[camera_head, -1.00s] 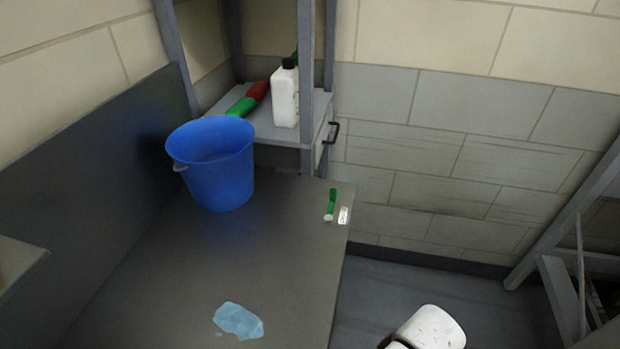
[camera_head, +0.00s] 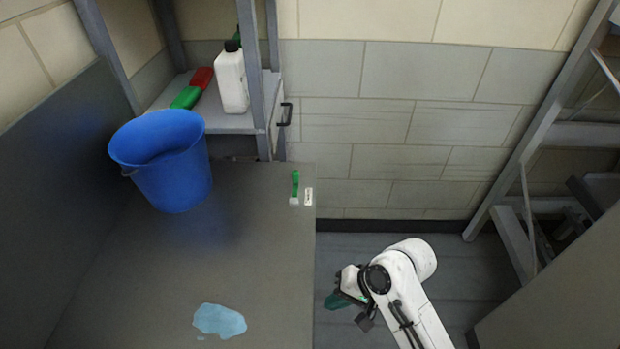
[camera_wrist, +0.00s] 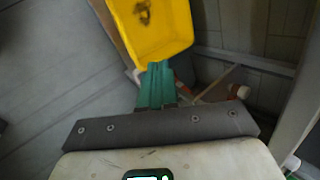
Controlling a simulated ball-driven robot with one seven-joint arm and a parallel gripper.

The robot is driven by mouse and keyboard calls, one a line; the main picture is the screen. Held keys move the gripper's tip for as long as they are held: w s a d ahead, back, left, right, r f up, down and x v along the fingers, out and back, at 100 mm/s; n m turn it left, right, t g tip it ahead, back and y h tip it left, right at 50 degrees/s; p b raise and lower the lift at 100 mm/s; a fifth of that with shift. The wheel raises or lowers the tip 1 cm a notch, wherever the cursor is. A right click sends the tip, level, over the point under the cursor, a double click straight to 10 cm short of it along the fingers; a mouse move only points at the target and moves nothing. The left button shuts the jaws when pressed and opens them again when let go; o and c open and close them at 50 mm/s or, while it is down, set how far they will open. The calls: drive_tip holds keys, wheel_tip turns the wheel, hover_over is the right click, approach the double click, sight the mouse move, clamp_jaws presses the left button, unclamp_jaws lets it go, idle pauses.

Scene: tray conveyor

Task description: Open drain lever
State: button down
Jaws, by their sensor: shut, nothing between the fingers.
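The green drain lever (camera_head: 295,184) stands on a small pale base near the far right corner of the grey table (camera_head: 255,275). A white label (camera_head: 308,196) is beside it. My gripper (camera_head: 338,300) is past the table's right edge, over the floor, nearer to me than the lever and well apart from it. In the wrist view my gripper's green fingers (camera_wrist: 157,75) are together with nothing between them. The lever is not seen in the wrist view.
A blue bucket (camera_head: 160,165) stands on the table's left, and a light-blue puddle (camera_head: 219,320) lies near the front. A shelf at the back holds a white bottle (camera_head: 231,80) and green and red items. A yellow container (camera_wrist: 150,30) shows in the wrist view.

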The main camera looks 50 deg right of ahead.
sight(295, 187)
drive_tip(key=w+d+r+m+t, duration=0.2)
drive_tip(key=d+r+m+t, duration=0.4)
drive_tip(key=m, duration=0.4)
drive_tip(key=w+d+r+m+t, duration=0.2)
drive_tip(key=d+r+m+t, duration=0.4)
drive_tip(key=d+r+m, duration=0.3)
drive_tip(key=shift+w+d+m+h, duration=0.4)
drive_tip(key=shift+d+m, duration=0.4)
drive_tip(key=shift+m, duration=0.4)
drive_tip(key=shift+w, duration=0.1)
drive_tip(key=w+a, duration=0.1)
drive_tip(key=w, duration=0.3)
drive_tip(key=w+p, duration=0.1)
drive_tip(key=w, duration=0.4)
drive_tip(key=w+a, duration=0.1)
drive_tip(key=w, duration=0.3)
drive_tip(key=shift+w+a+f, duration=0.25)
drive_tip(key=shift+a, duration=0.1)
